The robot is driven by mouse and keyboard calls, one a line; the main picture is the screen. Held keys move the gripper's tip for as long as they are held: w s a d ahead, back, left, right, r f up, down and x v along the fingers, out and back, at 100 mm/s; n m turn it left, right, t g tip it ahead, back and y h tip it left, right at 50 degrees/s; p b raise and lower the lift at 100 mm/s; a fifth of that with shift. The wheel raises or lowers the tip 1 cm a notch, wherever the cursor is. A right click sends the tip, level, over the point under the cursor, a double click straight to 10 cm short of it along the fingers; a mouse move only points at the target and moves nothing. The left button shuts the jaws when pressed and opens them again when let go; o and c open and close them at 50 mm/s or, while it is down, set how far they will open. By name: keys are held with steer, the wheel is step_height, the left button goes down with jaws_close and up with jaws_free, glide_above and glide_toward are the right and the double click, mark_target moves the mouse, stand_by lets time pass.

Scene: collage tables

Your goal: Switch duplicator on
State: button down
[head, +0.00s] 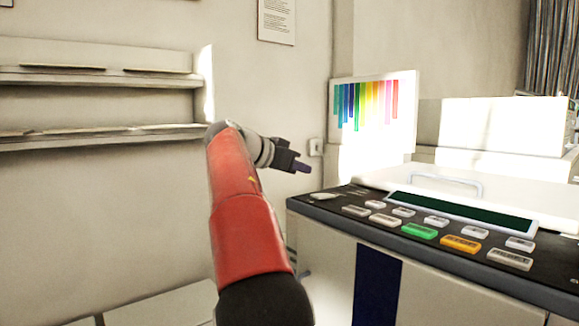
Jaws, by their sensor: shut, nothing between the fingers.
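The duplicator (330,262) stands at the right, a large pale machine with a dark control panel (325,207) on its top front edge. The panel has a dark green display (460,212) and several buttons, among them a green button (419,231) and an orange button (460,244); the others are pale. Their labels are too small to read. My gripper (303,167) is shut and empty. It appears left of the panel and higher in the picture, pointing right, apart from the buttons. I cannot tell its exact distance from the machine.
A pale lid with a handle (445,181) lies on the duplicator. A small pale wall fitting (316,147) shows just beyond my gripper. A colour chart (372,103) stands behind the machine. Shelves (100,77) hang on the left wall. A low pale surface (160,305) lies at lower left.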

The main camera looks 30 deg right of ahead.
mark_target(310, 201)
steer(key=x, duration=0.4)
step_height(310, 201, down, 3)
steer(key=shift+r+b, duration=0.2)
steer(key=shift+b, duration=0.2)
steer(key=shift+a+f, duration=0.15)
steer(key=shift+f, duration=0.6)
